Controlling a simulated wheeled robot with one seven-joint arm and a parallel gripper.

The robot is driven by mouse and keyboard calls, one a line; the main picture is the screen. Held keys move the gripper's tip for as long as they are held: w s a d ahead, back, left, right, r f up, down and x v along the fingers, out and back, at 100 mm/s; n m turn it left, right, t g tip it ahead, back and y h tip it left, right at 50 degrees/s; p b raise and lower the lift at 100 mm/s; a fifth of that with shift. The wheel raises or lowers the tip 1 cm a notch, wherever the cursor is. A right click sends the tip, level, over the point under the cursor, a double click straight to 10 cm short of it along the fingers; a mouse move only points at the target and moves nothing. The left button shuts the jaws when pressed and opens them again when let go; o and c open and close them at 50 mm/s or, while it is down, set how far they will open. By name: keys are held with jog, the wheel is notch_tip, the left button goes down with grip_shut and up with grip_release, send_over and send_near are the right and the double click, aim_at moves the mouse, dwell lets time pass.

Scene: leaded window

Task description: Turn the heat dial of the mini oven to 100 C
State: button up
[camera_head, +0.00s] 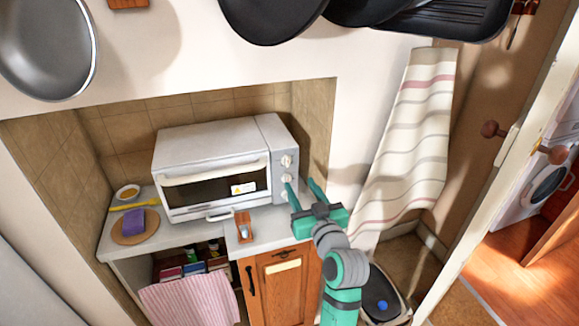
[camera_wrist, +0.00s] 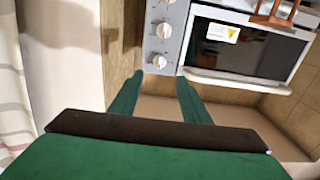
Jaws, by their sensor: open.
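The mini oven (camera_head: 212,150) is a white box on the counter, its door facing out. Its control panel carries three round knobs in a column; the topmost (camera_head: 286,161) shows clear of my gripper in the head view. My gripper (camera_head: 300,182) is open and empty in front of the panel, its green fingers pointing at it. The wrist view is upside down relative to the head view. There, a knob (camera_wrist: 160,61) lies just beyond and between the fingertips (camera_wrist: 160,77), apparently the top one. The fingers do not visibly grip it. Scale markings are too small to read.
The oven's handle (camera_wrist: 240,82) runs along the door beside the panel. A small wooden holder (camera_head: 244,226) stands on the counter in front. A striped towel (camera_head: 410,140) hangs at the right, pans (camera_head: 265,15) hang above. The tiled niche wall stands close right of the oven.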

aim_at(288, 163)
jog(key=x, duration=1.1)
jog(key=shift+r, duration=0.1)
jog(key=c, duration=1)
